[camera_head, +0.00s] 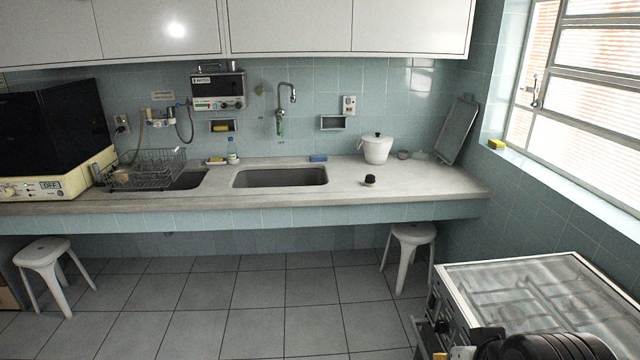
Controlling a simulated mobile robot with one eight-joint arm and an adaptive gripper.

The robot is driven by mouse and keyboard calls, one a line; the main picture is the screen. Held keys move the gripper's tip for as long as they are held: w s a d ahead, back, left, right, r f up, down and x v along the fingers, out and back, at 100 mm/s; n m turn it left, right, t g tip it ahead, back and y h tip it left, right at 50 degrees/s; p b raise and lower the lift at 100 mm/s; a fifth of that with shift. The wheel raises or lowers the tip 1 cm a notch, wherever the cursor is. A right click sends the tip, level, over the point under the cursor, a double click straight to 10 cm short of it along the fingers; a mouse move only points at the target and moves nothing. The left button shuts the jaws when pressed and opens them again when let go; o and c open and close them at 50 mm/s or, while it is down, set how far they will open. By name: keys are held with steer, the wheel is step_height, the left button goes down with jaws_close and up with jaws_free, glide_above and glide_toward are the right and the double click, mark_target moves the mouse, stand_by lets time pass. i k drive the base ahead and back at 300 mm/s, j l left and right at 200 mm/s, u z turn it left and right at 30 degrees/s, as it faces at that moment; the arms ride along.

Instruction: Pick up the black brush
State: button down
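A small dark object, which looks like the black brush (369,180), sits on the marble counter (430,183) to the right of the sink, near the counter's front half. It has a dark rounded top and a paler lower edge; it is too small to make out bristles. Nothing covers it. Part of my own arm, black and ribbed, shows at the bottom right corner in front of the stove, far from the brush. I cannot make out my gripper's fingers in this view.
A white lidded pot (376,149) stands behind the brush. A sink (280,177) lies to its left. A dish rack (145,168) stands further left. A stool (411,240) is under the counter and a glass-topped stove (540,290) at the lower right. The middle floor is clear.

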mark_target(370, 181)
steer(key=i+j+z, duration=0.1)
steer(key=i+j, duration=0.7)
steer(key=i+j+z, duration=0.1)
steer(key=i+j, duration=0.65)
steer(key=j, duration=0.25)
steer(key=i+l, duration=0.2)
steer(key=i, duration=0.25)
steer(key=i+l+z, duration=0.1)
steer(key=i, duration=0.35)
steer(key=i+l, duration=0.25)
steer(key=i, duration=0.25)
steer(key=i+l, duration=0.2)
steer(key=i, duration=0.25)
steer(key=z, duration=0.05)
